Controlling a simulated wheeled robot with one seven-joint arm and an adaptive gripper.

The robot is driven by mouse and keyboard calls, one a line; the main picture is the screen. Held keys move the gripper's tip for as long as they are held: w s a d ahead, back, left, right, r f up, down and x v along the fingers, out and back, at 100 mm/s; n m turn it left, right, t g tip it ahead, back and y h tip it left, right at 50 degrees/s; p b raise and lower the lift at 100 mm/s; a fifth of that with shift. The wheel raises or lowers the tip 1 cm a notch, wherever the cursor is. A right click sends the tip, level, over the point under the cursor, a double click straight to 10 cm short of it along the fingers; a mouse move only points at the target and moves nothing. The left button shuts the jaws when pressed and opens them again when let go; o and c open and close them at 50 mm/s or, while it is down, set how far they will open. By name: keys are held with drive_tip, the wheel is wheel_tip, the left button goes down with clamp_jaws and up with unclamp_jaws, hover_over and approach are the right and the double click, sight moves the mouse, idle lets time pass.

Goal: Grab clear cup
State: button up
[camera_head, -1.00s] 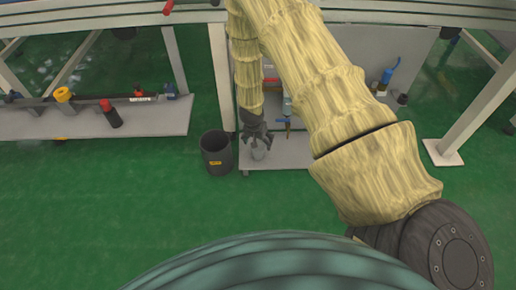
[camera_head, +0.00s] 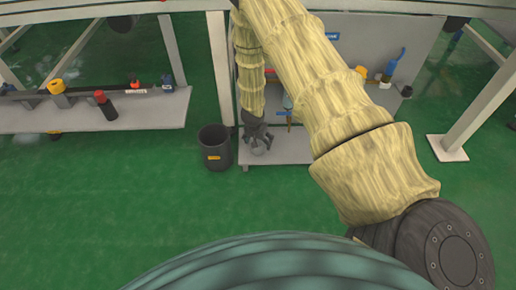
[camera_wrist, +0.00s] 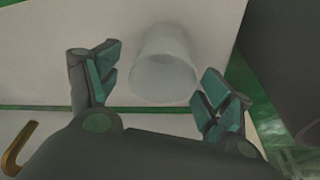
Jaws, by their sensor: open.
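The clear cup (camera_wrist: 163,68) is a pale, translucent cup standing on a light shelf. In the wrist view it lies between and just beyond the fingers of my gripper (camera_wrist: 158,88). The fingers are apart, one on each side of it, and I see a gap on both sides, wider on the left. In the head view the cup (camera_head: 258,150) shows small and faint under my gripper (camera_head: 257,143), partly hidden by the fingers.
A dark bin with an orange label (camera_head: 214,157) stands on the green floor just left of the shelf (camera_head: 292,158). A brass-coloured hook (camera_wrist: 18,148) shows at the lower left of the wrist view. Green floor in front is open.

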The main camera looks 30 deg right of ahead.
drive_tip(key=shift+b+x, duration=1)
drive_tip(key=shift+x, duration=0.95)
drive_tip(key=shift+a, duration=0.2)
drive_tip(key=shift+c, duration=0.3)
drive_tip(key=c, duration=1)
